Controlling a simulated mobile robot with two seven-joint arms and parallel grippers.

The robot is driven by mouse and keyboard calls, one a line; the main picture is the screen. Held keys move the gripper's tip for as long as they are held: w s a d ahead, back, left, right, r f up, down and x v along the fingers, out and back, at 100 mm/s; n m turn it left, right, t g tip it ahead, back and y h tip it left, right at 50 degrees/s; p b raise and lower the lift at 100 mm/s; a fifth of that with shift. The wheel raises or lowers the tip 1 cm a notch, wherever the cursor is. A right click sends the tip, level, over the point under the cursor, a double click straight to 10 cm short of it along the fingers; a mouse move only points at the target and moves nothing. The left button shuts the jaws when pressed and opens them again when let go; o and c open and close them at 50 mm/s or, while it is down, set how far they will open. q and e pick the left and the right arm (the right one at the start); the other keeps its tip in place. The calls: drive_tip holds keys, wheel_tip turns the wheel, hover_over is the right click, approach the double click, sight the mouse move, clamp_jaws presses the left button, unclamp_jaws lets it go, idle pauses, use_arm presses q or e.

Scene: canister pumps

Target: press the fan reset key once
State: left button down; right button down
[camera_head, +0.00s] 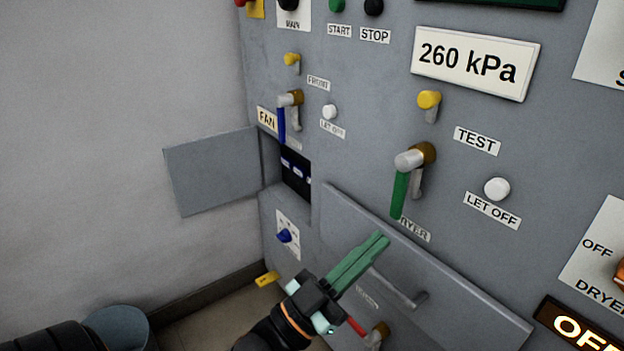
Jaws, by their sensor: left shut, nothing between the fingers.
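A small recess below the FAN label (266,119) stands open, its grey door (212,171) swung out to the left. Inside is a dark blue panel (296,184) with a row of small pale-marked keys; their markings are too small to read, so I cannot tell which is the reset key. My left gripper (383,239) is shut and empty, with green fingers pointing up and right. It is in front of the lower cabinet, to the right of and below the recess, and appears apart from the keys. My right gripper is not in view.
A blue-handled fan valve (289,112) hangs just above the recess. A green-handled dryer valve (402,183) and a large panel with a bar handle (399,290) are to the right. A blue knob (284,236) sits below the recess. A bucket (117,326) stands at lower left.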

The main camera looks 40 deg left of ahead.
use_arm(q)
drive_tip(key=w+a+f+n+g+y+p, duration=0.1)
drive_tip(key=w+a+f+n+g+y, duration=0.1)
drive_tip(key=w+a+f+n+y, duration=0.2)
drive_tip(key=w+a+f+n+g+y+p, duration=0.2)
drive_tip(key=w+a+f+n+y, duration=0.2)
drive_tip(key=a+n, duration=0.5)
drive_tip(key=w+a+f+n+g+y+p, duration=0.1)
drive_tip(key=w+a+f+n+y, duration=0.3)
drive_tip(key=a, duration=1.5)
drive_tip(key=f+n+g+y, duration=0.1)
drive_tip(key=n+y, duration=0.1)
drive_tip(key=n, duration=0.1)
drive_tip(key=shift+w+a+f+n+g+y, duration=0.15)
drive_tip(key=shift+f+n+g+y, duration=0.15)
drive_tip(key=shift+y, duration=0.1)
drive_tip(key=w+d+b, duration=0.2)
drive_tip(key=w, duration=0.6)
drive_tip(key=shift+w+d, duration=0.25)
drive_tip(key=shift+d, duration=0.05)
drive_tip(key=shift+r, duration=0.1)
